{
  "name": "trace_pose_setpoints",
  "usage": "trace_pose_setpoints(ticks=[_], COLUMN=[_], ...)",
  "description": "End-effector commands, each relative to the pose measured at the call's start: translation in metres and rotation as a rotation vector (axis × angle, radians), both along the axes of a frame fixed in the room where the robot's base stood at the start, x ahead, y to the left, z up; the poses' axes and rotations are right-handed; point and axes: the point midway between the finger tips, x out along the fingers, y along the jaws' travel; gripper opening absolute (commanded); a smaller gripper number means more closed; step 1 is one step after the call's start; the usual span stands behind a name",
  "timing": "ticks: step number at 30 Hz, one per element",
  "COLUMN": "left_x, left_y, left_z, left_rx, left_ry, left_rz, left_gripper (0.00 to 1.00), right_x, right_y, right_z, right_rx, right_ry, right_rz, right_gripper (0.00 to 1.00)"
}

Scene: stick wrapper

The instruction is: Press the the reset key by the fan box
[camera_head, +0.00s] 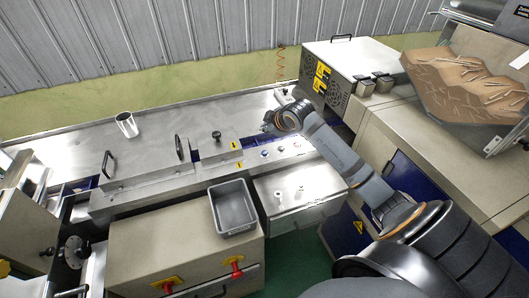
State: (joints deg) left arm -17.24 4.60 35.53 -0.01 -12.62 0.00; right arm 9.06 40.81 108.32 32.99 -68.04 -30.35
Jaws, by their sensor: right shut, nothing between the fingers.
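The fan box (347,62) is a cream cabinet at the upper right, with dark round fan grilles and yellow warning labels on its front. My right arm comes in from the lower right. Its gripper (268,124) is shut and empty, small and partly hidden by my wrist, over the metal worktop to the left of the fan box. A small pale fitting (284,96) stands just beyond my wrist, near the fan box; I cannot tell whether it is the reset key. Contact between the fingertips and any key cannot be made out. My left gripper is not in view.
Several round buttons (265,153) sit on the metal ledge before my gripper. A grey bin (232,207) stands on the cream cabinet. A white cup (127,125) is on the worktop at left. A tray of brown sticks (470,80) is at the right.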

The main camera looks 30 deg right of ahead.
Motion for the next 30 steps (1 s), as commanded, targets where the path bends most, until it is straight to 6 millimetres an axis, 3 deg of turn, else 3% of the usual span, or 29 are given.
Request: trace_pose_setpoints(ticks=[11, 26, 30], left_x=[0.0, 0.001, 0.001], left_y=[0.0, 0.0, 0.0], left_z=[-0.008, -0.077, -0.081], left_rx=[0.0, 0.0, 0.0], left_ry=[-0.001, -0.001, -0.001], left_rz=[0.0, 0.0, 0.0], left_gripper=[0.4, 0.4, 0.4], right_x=[-0.001, -0.001, -0.001], right_y=[0.0, 0.001, 0.001], right_z=[-0.008, -0.069, -0.082], right_rx=[0.001, 0.0, 0.002], right_ry=[0.001, 0.001, 0.003], right_rz=[-0.001, -0.001, -0.001], right_gripper=[0.0, 0.0, 0.0])
